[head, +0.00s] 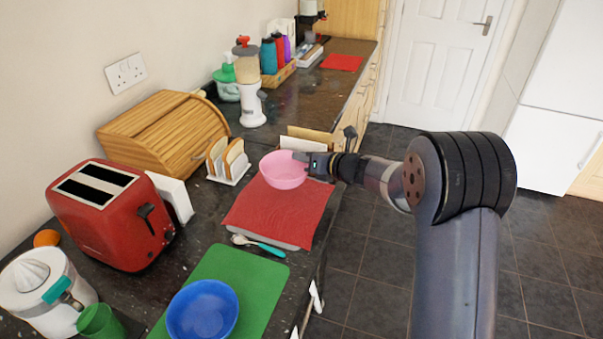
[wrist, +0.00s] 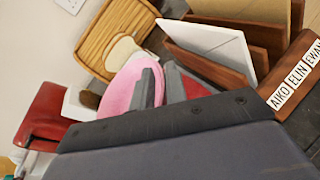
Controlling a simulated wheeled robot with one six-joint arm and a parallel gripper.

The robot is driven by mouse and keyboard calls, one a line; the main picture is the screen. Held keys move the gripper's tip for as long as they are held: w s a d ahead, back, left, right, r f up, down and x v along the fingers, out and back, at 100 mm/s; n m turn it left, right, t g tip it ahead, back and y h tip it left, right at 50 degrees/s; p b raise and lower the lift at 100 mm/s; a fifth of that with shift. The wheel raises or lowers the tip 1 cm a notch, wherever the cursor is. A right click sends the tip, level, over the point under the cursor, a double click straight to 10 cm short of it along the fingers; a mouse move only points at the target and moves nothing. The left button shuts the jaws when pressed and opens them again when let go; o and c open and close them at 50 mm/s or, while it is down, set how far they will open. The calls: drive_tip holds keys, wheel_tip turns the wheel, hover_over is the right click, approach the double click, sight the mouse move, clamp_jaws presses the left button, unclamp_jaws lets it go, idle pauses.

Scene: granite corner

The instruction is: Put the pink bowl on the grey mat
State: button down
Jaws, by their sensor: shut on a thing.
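The pink bowl (head: 283,172) is upright at the far end of a red mat (head: 280,211) in the head view. My gripper (head: 304,160) is shut on the bowl's right rim. In the wrist view the bowl (wrist: 124,82) shows tilted at the fingers (wrist: 163,86), with its rim between them. I cannot tell whether the bowl rests on the red mat or hangs slightly above it. No grey mat can be made out clearly; only a pale grey edge shows under the near side of the red mat.
A toast rack (head: 228,160) and a letter rack (head: 306,138) stand close behind the bowl. A blue bowl (head: 203,310) sits on a green mat (head: 238,268) nearer me. A spoon (head: 259,246) lies between the mats. A red toaster (head: 110,213) and bread bin (head: 165,135) line the wall.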

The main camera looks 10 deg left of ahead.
wheel_tip(320, 180, down, 4)
drive_tip(key=shift+r, duration=0.1)
drive_tip(key=shift+f+b, duration=0.5)
drive_tip(key=c, duration=1.4)
unclamp_jaws()
drive_tip(key=shift+r+p, duration=0.55)
drive_tip(key=shift+p, duration=0.05)
drive_tip(key=b+v, duration=0.1)
drive_tip(key=v, duration=1.1)
drive_tip(key=shift+f+b, duration=0.15)
drive_tip(key=shift+b, duration=0.15)
